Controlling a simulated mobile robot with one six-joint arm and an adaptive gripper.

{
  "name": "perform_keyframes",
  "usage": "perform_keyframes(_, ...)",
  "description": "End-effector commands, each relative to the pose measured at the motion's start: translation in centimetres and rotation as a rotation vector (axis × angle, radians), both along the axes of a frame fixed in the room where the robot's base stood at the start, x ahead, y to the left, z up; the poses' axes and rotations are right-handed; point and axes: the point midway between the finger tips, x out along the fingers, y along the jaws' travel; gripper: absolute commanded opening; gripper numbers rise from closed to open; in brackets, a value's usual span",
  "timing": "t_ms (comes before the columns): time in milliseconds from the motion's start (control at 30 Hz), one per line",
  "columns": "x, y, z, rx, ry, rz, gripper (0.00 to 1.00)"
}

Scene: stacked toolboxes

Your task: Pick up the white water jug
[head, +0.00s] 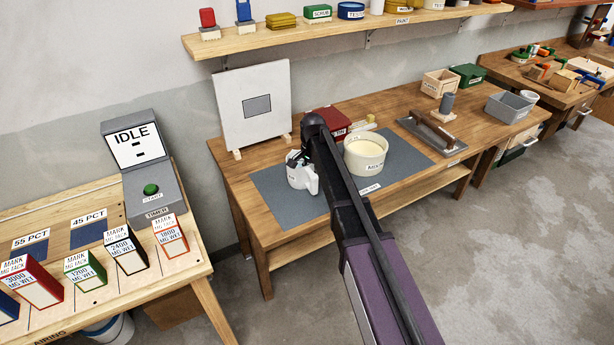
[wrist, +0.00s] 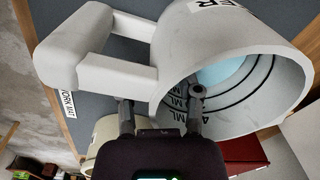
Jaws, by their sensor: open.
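The white water jug (head: 300,178) stands on the grey work mat (head: 274,193) near its left end, with its handle towards the right. In the wrist view the jug (wrist: 215,45) is close, with its open mouth, blue water and ML marks inside, and its thick handle (wrist: 72,48) at left. My gripper (wrist: 160,104) is open at the jug's rim. One finger shows over the mouth and the other outside the wall near the handle. I cannot tell whether either finger touches the jug. In the head view my arm partly hides the area around the gripper (head: 298,158).
A cream tub (head: 366,158) stands right of the jug, beyond my forearm. A red box (head: 328,121) is behind, and a white board (head: 253,103) stands at the bench's back left. A metal tray tool (head: 432,134) lies further right. The mat's front left is clear.

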Motion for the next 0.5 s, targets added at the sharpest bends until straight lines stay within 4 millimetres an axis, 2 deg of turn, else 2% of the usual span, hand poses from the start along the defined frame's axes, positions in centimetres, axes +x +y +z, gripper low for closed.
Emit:
perform_keyframes(167,0.00,-0.01,0.00,0.000,0.000,0.000,0.45)
perform_keyframes(200,0.00,-0.01,0.00,0.000,0.000,0.000,0.42)
perform_keyframes(333,0.01,-0.03,0.00,0.000,0.000,0.000,0.04)
perform_keyframes(367,0.01,-0.03,0.00,0.000,0.000,0.000,0.00)
perform_keyframes(500,0.01,-0.02,0.00,0.000,0.000,0.000,0.00)
